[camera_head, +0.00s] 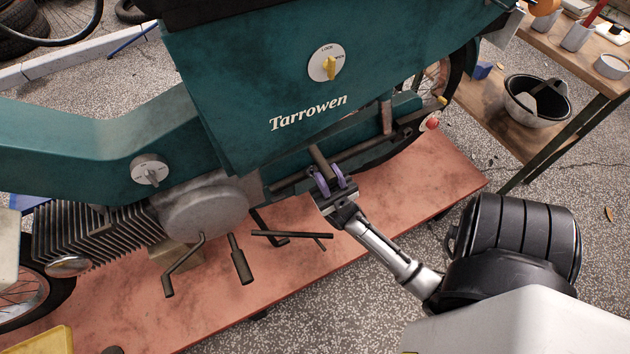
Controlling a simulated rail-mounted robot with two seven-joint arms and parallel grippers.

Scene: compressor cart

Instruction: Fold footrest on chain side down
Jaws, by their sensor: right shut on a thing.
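The footrest (319,158) is a short dark brown bar on the lower side of the green motorcycle, under the "Tarrowen" lettering. Its far end is at the long dark rail, and its near part is between the purple fingertips of my right gripper (330,181). My right gripper is shut on this bar, which hides part of it. My right arm comes in from the lower right. My left gripper is not in view.
Pedals and levers (238,262) hang beside the round engine cover (205,208). A second brown peg (386,116) stands further right. The motorcycle stands on a reddish platform (400,215). A workbench (590,60) and black bucket (537,100) are at upper right.

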